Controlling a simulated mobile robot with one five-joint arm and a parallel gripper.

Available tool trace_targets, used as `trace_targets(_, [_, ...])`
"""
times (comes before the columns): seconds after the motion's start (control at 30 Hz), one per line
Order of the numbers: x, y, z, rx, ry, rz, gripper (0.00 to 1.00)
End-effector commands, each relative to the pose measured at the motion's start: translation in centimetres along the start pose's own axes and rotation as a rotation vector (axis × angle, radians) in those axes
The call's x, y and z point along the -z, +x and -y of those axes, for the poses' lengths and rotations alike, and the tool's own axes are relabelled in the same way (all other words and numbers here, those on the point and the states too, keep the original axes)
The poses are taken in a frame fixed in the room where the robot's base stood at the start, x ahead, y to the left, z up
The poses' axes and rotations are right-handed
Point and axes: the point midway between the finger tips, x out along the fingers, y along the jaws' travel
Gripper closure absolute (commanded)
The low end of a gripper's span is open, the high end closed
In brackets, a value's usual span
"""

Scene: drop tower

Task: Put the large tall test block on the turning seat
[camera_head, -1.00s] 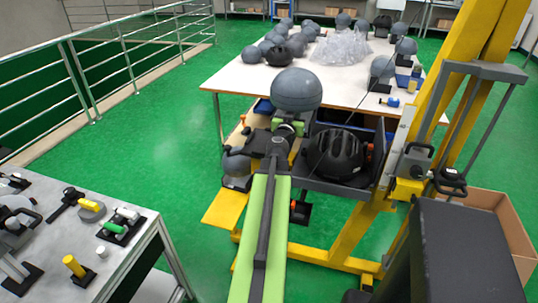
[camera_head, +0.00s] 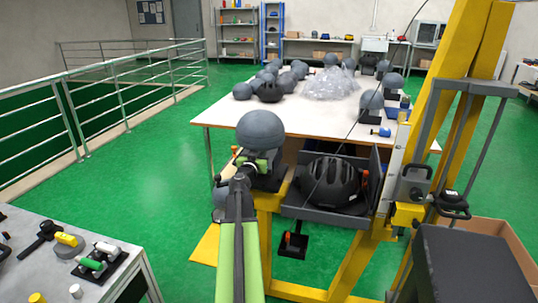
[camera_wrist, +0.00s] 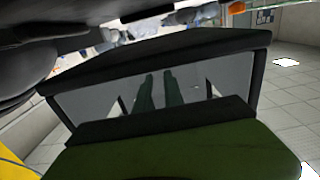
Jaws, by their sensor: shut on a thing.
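A large grey round-topped test block (camera_head: 261,131) is at the end of my arm in the head view, above a dark base or holder. My gripper (camera_head: 248,164) is shut at the block's lower part, and the contact is mostly hidden by my arm. In the wrist view two dark fingers (camera_wrist: 157,92) show close together behind a dark frame, and a dark grey rounded shape fills the upper left. I cannot tell the turning seat for sure; the area just under the block by the yellow frame (camera_head: 268,203) is partly hidden.
A grey tray (camera_head: 307,212) with a black helmet (camera_head: 335,183) is close on the block's right. A yellow tower (camera_head: 465,100) stands at right. A white table (camera_head: 310,115) behind holds several grey headforms. A grey bench (camera_head: 60,270) is at lower left.

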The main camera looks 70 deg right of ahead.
Motion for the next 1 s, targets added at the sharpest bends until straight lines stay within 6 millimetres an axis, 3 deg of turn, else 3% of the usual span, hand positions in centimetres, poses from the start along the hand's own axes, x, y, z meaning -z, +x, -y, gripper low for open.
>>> trace_targets(0.17, [-0.3, 0.0, 0.1, 0.000, -0.001, 0.000, 1.00])
trace_targets(0.43, [-4.1, 0.0, 0.1, 0.000, -0.001, 0.000, 1.00])
trace_targets(0.83, [-4.3, 0.0, 0.1, 0.000, -0.001, 0.000, 1.00])
trace_targets(0.87, [-4.3, 0.0, 0.1, 0.001, 0.000, 0.000, 0.86])
trace_targets(1.0, [-4.2, 0.0, 0.1, 0.001, 0.000, 0.000, 0.68])
